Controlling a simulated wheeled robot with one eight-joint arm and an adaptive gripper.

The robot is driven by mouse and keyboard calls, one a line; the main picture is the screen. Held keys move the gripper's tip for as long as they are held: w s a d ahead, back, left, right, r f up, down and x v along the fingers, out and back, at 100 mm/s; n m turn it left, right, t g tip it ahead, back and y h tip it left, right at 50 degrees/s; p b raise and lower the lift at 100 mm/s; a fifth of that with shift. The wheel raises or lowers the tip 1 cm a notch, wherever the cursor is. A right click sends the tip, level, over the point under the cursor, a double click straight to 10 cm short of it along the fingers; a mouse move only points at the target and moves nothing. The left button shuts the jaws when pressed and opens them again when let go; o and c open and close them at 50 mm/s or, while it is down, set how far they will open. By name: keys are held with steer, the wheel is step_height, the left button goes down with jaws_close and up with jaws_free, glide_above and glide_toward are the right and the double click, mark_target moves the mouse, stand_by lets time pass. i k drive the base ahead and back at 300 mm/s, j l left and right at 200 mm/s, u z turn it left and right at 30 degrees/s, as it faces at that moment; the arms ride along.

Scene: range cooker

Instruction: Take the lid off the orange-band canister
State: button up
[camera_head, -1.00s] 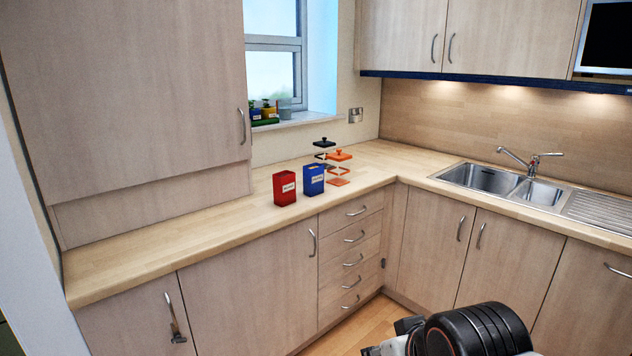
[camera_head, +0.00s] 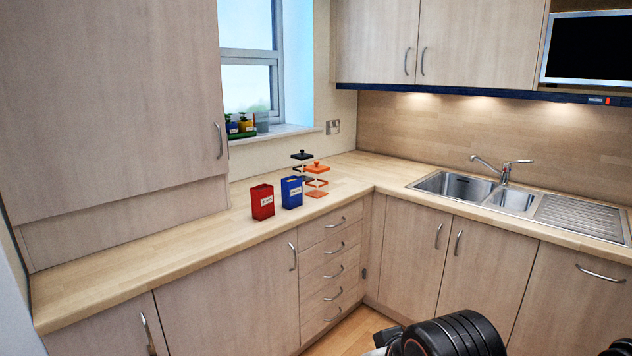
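The orange-band canister (camera_head: 317,183) stands on the wooden counter, toward the inner corner. Its body looks clear, with an orange band around the middle and an orange base. Its orange lid (camera_head: 316,167) with a small knob sits on top. My gripper is not in view. Only a dark, rounded part of my own arm shows at the bottom right, well away from the canister.
A black-lidded canister (camera_head: 301,158) stands just behind it. A blue box (camera_head: 291,192) and a red box (camera_head: 262,202) stand to its left. The sink (camera_head: 453,185) and tap (camera_head: 504,170) are to the right. The counter (camera_head: 130,257) at left is bare.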

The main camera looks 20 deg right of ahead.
mark_target(316, 168)
steer(key=i+z, duration=0.1)
steer(key=i, duration=1.9)
